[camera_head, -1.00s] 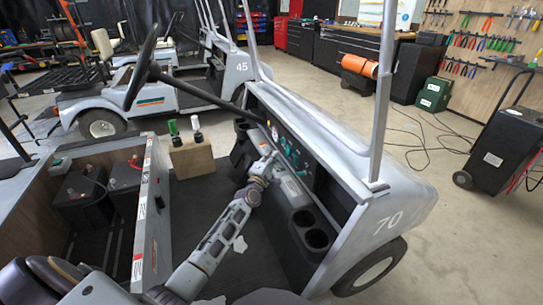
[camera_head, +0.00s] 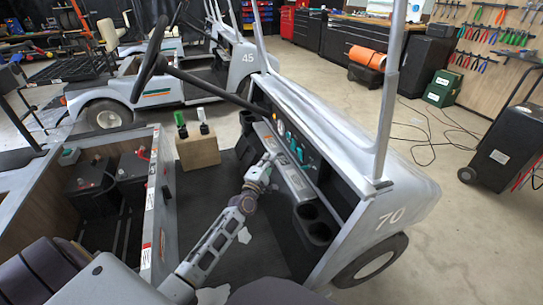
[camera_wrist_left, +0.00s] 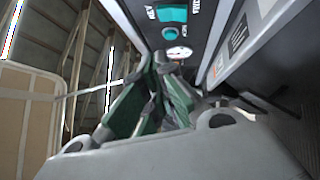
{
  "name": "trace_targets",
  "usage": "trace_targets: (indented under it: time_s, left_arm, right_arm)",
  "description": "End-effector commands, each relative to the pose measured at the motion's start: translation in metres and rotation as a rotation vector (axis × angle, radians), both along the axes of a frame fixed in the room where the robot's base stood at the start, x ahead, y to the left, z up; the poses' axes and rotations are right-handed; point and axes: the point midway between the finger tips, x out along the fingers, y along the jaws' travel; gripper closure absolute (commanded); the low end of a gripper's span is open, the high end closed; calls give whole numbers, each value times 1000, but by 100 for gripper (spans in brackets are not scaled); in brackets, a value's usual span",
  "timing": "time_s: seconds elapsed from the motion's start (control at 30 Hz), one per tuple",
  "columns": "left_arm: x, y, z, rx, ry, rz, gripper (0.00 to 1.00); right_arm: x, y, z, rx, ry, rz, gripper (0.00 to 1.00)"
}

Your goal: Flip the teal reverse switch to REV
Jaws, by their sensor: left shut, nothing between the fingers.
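The dashboard (camera_head: 288,174) of the grey cart numbered 70 carries several small teal controls (camera_head: 300,153). In the head view I cannot tell which of them is the reverse switch. My left gripper (camera_head: 271,158) is at the dash, apart from the teal rocker. Its green-padded fingers (camera_wrist_left: 160,70) are shut and empty. My right gripper is out of view.
The steering wheel (camera_head: 150,62) and its column (camera_head: 210,85) pass left of and above my left gripper. Cup holders (camera_head: 314,222) lie at the near end of the dash. A wooden box (camera_head: 198,151) with bottle-like levers stands on the floor. A grey roof post (camera_head: 390,100) rises at right.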

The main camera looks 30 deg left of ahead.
Motion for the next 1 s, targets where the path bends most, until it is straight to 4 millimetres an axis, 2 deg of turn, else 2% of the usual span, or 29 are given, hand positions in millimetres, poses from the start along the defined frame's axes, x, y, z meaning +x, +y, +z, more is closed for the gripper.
trace_targets:
  time_s: [0.33,1.0]
  left_arm:
    - [-19,-1,1,0,0,0,100]
    - [-21,-1,0,0,0,0,100]
  right_arm:
    - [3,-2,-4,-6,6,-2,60]
    - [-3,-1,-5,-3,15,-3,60]
